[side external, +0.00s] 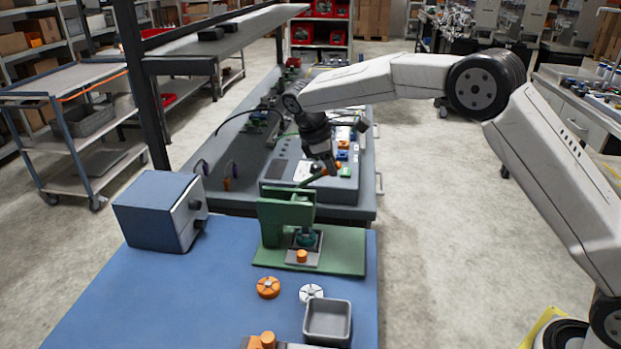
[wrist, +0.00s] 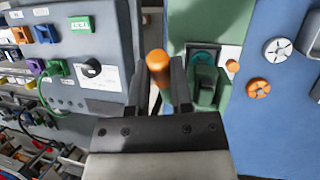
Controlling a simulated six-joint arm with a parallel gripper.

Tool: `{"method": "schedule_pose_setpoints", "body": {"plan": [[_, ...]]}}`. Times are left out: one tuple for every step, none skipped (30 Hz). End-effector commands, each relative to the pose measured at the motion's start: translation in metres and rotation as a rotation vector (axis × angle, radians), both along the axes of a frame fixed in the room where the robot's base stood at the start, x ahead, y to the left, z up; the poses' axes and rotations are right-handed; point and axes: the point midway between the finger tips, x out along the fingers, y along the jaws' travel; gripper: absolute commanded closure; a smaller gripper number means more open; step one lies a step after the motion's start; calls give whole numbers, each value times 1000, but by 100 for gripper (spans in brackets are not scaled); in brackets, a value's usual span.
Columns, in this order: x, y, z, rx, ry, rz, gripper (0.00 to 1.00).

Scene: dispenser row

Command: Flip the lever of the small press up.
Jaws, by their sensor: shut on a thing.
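The small press is green, with an upright column (side external: 270,218) on a flat green base (side external: 345,250). Its lever (side external: 315,179) slants up and to the right from the column top, and has an orange handle. My gripper (side external: 327,168) is at the lever's outer end, shut on the handle. In the wrist view the orange handle (wrist: 157,66) stands between the two fingers of my gripper (wrist: 158,88), and the green press (wrist: 208,92) lies just right of them. The fingers hide the lower part of the handle.
A grey panel box (side external: 310,180) with coloured connectors stands behind the press. A blue-grey box (side external: 158,210) is to the left. An orange wheel (side external: 268,288), a white wheel (side external: 311,292) and a grey tray (side external: 327,321) lie in front on the blue table (side external: 150,300).

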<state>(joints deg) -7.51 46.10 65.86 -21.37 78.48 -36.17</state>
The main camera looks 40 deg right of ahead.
Motion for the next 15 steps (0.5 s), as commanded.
{"method": "schedule_pose_setpoints", "body": {"plan": [[2, 2, 0, -13, 10, 3, 100], [3, 3, 1, -21, 19, 3, 100], [3, 3, 2, -31, 29, 3, 100], [4, 4, 3, -38, 36, 3, 100], [4, 4, 4, -45, 43, 3, 100], [5, 4, 4, -53, 50, 2, 100], [5, 5, 5, -57, 55, 2, 100], [5, 5, 6, -61, 58, 1, 100], [5, 5, 6, -65, 62, 1, 100], [5, 5, 7, -67, 64, 0, 100], [5, 5, 7, -68, 65, 0, 100], [5, 5, 7, -69, 66, 1, 100], [5, 5, 7, -69, 66, 1, 100], [5, 5, 7, -69, 66, 1, 100], [5, 5, 7, -69, 66, 1, 100]]}}
